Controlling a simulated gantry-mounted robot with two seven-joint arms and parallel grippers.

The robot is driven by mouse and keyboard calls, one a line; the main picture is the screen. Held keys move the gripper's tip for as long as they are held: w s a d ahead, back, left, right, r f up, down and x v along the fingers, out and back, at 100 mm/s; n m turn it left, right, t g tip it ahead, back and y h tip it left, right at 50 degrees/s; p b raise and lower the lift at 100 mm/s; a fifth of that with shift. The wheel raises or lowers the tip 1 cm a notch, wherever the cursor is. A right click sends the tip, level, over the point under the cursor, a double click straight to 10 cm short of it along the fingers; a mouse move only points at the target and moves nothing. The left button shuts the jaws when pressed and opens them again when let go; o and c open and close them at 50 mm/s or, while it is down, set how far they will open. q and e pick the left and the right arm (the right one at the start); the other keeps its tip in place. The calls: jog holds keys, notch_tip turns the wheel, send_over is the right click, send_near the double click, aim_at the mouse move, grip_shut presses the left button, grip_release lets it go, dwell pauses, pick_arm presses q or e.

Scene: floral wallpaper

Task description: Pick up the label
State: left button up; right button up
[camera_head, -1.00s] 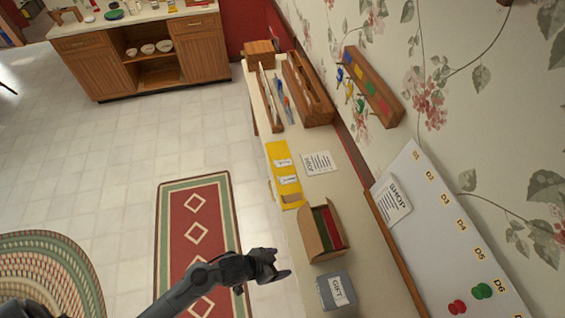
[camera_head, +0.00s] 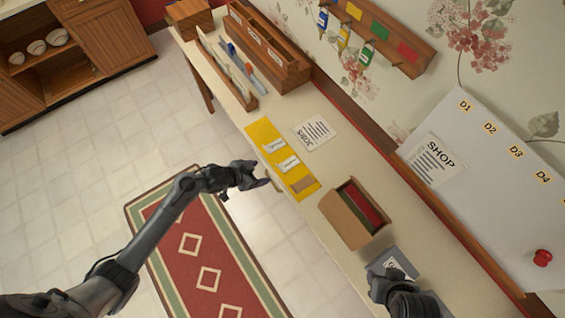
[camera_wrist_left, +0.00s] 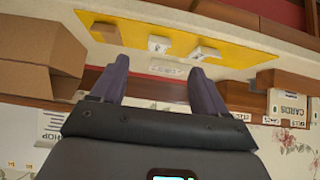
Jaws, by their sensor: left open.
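Two small white labels, one farther (camera_head: 273,145) and one nearer (camera_head: 288,163), lie on a yellow mat (camera_head: 264,128) on the narrow counter. In the left wrist view the labels (camera_wrist_left: 159,44) (camera_wrist_left: 203,53) are beyond my fingertips on the yellow mat (camera_wrist_left: 240,58). My left gripper (camera_head: 264,176) is open and empty, beside the mat at the counter's front edge and apart from the labels. Its two fingers also show in the left wrist view (camera_wrist_left: 160,72). My right gripper (camera_head: 383,278) is by the grey GIFT box (camera_head: 400,262); its jaws are not clear.
A brown block (camera_head: 303,184) lies at the mat's near end. An open cardboard box (camera_head: 345,222) stands nearer, and a JOBS sheet (camera_head: 314,132) lies behind the mat. Wooden racks (camera_head: 262,50) fill the far end. Tagged hooks (camera_head: 375,35) and a SHOP board (camera_head: 470,150) are along the wall.

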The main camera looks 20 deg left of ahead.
aim_at(279, 168)
pick_arm(q)
jog(key=shift+w+r+b+x, duration=0.1)
jog(key=shift+b+x, duration=0.3)
jog(key=shift+x, duration=2.35)
jog(key=shift+w+r+b+x, duration=0.15)
jog(key=shift+b+x, duration=0.2)
jog(key=shift+x, duration=2.4)
jog(key=shift+d, duration=0.15)
jog(key=shift+c, duration=0.4)
jog(key=c, duration=1)
jog(key=shift+c, duration=0.2)
